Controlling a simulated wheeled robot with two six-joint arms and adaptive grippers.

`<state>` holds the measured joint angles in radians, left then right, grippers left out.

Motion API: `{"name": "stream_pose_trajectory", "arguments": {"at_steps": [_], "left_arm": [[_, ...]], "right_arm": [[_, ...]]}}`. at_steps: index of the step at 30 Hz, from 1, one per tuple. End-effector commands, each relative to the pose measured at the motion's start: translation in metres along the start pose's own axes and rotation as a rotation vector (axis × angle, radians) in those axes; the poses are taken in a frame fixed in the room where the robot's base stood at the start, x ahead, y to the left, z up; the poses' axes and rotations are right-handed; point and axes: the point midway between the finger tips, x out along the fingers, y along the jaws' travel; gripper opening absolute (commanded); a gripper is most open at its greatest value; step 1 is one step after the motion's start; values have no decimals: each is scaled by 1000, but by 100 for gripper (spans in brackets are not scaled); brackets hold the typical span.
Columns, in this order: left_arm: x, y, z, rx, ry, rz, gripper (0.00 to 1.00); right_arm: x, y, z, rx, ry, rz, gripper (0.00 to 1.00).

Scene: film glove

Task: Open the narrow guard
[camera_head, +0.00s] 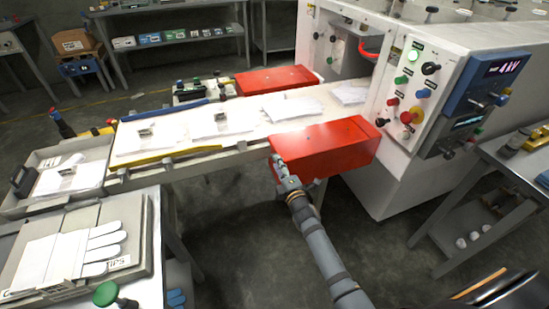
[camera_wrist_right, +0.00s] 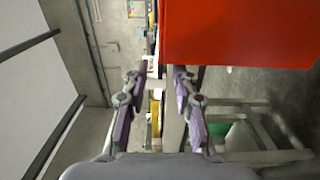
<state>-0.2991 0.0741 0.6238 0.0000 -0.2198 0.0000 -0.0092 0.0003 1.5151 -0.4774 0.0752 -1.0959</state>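A red box-shaped guard (camera_head: 325,148) sits on the near side of the conveyor, against the machine. A second red guard (camera_head: 276,79) sits on the far side. Both look lowered. Which one is the narrow guard is not marked. My right gripper (camera_head: 279,168) is at the left end of the near guard. In the right wrist view, its fingers (camera_wrist_right: 160,82) are apart, and the red guard (camera_wrist_right: 238,35) fills the upper right, its left edge in line with the gap between the fingers. I cannot tell whether they touch. My left gripper is out of view.
The machine (camera_head: 395,150) with its button panel (camera_head: 413,85) stands right of the guard. The white conveyor (camera_head: 255,118) carries flat white gloves. A glove tray (camera_head: 150,240) and green knob (camera_head: 106,293) are at lower left. Open floor (camera_head: 235,220) lies below the near guard.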

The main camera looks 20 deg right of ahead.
Motion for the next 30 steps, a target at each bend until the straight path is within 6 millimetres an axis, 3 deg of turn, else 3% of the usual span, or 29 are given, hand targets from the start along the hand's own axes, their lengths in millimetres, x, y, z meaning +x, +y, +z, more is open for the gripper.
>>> {"name": "stream_pose_trajectory", "arguments": {"at_steps": [6, 17, 24, 30], "left_arm": [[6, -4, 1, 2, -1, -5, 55], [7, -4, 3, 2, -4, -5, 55], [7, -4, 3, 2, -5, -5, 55], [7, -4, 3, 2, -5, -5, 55]], "right_arm": [[36, -2, 0, 1, 0, 0, 28], [44, -1, 0, 2, 0, -2, 28], [44, -1, 0, 2, 0, -2, 0], [44, -1, 0, 2, 0, -2, 0]]}}
